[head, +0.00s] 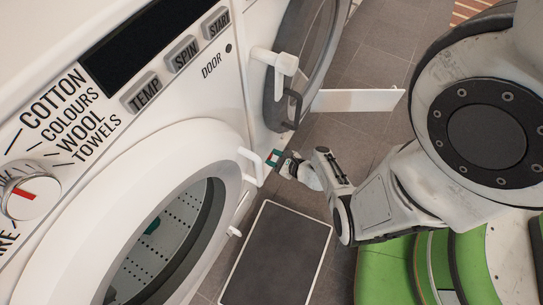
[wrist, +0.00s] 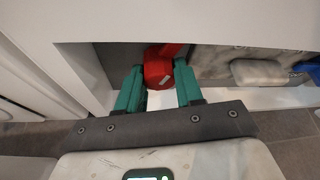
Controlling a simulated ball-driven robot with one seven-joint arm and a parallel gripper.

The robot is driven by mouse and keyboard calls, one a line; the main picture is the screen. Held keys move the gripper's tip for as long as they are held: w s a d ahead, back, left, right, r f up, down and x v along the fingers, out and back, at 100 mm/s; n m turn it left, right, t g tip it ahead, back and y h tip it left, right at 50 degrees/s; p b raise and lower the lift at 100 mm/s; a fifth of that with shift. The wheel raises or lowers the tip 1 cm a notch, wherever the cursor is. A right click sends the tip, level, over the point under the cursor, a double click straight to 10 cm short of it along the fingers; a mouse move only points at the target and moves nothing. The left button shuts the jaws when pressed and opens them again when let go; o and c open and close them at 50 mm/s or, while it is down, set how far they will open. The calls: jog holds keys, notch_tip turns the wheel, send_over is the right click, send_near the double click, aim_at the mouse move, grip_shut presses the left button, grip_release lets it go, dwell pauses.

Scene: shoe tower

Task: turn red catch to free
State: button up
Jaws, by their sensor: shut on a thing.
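The red catch (wrist: 158,72) shows in the wrist view as a red rounded knob with a red bar running up from it, inside a recess. My gripper (wrist: 159,86) has its green fingers on either side of the knob and is shut on it. In the head view my gripper (head: 275,158) reaches low beside the washing machine's right front edge. The red catch cannot be made out in the head view. Any marking for its free position is not visible.
A pale block (wrist: 258,73) and a blue part (wrist: 311,69) lie right of the catch. In the head view are the washer's round door (head: 100,210), its white handle (head: 251,166), a white flap (head: 358,101) sticking out, and a dark mat (head: 277,255) on the tiled floor.

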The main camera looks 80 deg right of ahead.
jog(key=n+h+b, duration=0.2)
jog(key=n, duration=0.1)
jog(key=shift+w+f+b, duration=0.1)
jog(key=shift+f+b, duration=0.05)
jog(key=shift+b, duration=0.2)
jog(key=shift+a+n+h+b, duration=0.1)
jog(key=shift+n+h+b, duration=0.5)
jog(key=shift+n+b, duration=0.15)
jog(key=shift+n, duration=0.25)
jog(key=shift+w+a+r, duration=0.1)
jog(key=shift+w+r, duration=0.05)
jog(key=shift+r, duration=0.05)
jog(key=o, duration=1)
jog(key=shift+a, duration=0.1)
